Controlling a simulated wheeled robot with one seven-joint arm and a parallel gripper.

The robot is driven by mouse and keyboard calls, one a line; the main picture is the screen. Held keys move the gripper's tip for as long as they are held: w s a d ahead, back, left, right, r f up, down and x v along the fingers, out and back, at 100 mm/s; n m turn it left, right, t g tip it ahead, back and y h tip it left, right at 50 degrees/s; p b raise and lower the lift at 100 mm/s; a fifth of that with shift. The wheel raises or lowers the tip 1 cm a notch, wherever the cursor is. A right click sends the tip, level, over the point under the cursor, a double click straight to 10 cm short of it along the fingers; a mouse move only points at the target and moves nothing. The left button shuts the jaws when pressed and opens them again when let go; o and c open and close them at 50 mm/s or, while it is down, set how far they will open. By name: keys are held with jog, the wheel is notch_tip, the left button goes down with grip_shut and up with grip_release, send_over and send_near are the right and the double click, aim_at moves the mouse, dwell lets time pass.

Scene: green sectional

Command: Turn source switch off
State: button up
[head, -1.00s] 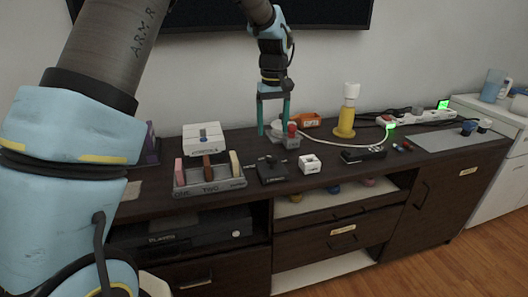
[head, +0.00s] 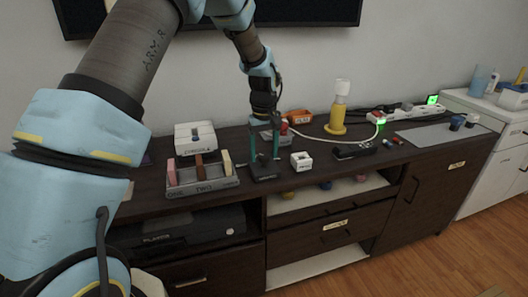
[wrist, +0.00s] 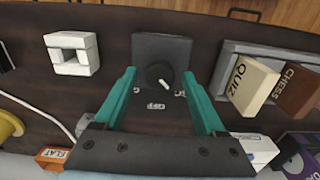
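The source switch is a black box (wrist: 162,50) with a round black knob (wrist: 159,74) and white lettering, including OFF, on its face. The knob's white mark points to the lower right in the wrist view, between OFF and the label at right. The box also shows in the head view (head: 263,173) on the dark cabinet top. My gripper (wrist: 158,75) is open, its green fingers on either side of the knob with gaps on both sides. In the head view my gripper (head: 264,159) points down over the box. Whether the fingertips touch the box, I cannot tell.
A grey tray (head: 205,190) holding upright game blocks stands left of the switch. A white square block (head: 301,161) sits to its right. Behind are a red-topped grey box (head: 284,128), an orange FLAT bin (head: 298,116), a yellow lamp (head: 337,117) and a white cable.

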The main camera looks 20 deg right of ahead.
grip_shut()
dwell(0.3)
jog(key=shift+m, duration=0.4)
jog(key=m+p, duration=0.1)
jog(key=m, duration=0.2)
jog(key=shift+m, duration=0.4)
jog(key=shift+w+m+p, duration=0.1)
jog(key=shift+m+p, duration=0.3)
jog(key=shift+m, duration=1.7)
jog(key=shift+o, duration=0.6)
grip_release()
